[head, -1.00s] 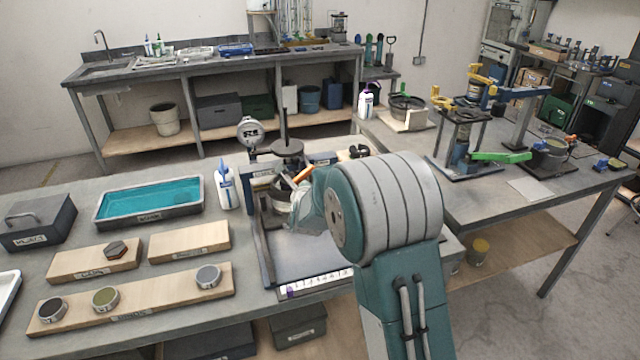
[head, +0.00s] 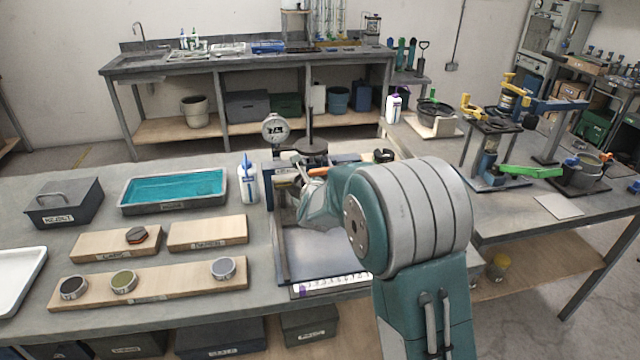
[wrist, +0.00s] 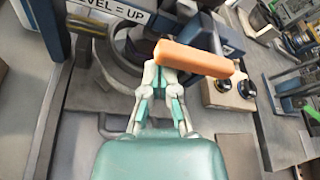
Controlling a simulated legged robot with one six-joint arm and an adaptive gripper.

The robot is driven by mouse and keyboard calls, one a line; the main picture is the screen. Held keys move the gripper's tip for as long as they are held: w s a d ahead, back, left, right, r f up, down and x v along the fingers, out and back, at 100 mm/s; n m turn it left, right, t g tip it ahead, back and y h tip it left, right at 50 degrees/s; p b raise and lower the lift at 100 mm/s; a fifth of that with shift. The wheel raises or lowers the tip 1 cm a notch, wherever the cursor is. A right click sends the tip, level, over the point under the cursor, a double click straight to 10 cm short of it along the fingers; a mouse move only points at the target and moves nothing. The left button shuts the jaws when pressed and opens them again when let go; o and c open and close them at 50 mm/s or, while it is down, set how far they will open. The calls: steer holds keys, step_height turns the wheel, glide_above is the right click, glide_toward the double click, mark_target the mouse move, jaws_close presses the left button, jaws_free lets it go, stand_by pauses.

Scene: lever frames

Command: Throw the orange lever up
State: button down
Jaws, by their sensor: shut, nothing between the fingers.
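The orange lever (wrist: 195,58) shows in the wrist view as a thick orange bar, nearly level and tilting down slightly to the right. My gripper (wrist: 164,78) is shut with its fingertips at the bar's left part, just below or behind it; I cannot tell whether they touch. In the head view only a small piece of the orange lever (head: 318,171) shows, beside the press-like device with a round dial (head: 276,128). My arm hides most of the device's lower part there. A white label reading "EVEL = UP" (wrist: 112,10) is at the top of the wrist view.
A white bottle (head: 247,180) and a teal-filled tray (head: 172,205) stand left of the device. Wooden boards (head: 208,232) lie in front of them. A second bench at right holds a green-handled device (head: 530,171).

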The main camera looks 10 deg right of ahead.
steer(key=f, duration=0.3)
steer(key=shift+d+f, duration=0.4)
steer(key=d+v, duration=0.1)
steer(key=v, duration=0.8)
steer(key=shift+s+r, duration=0.2)
steer(key=shift+s, duration=0.25)
stand_by(0.4)
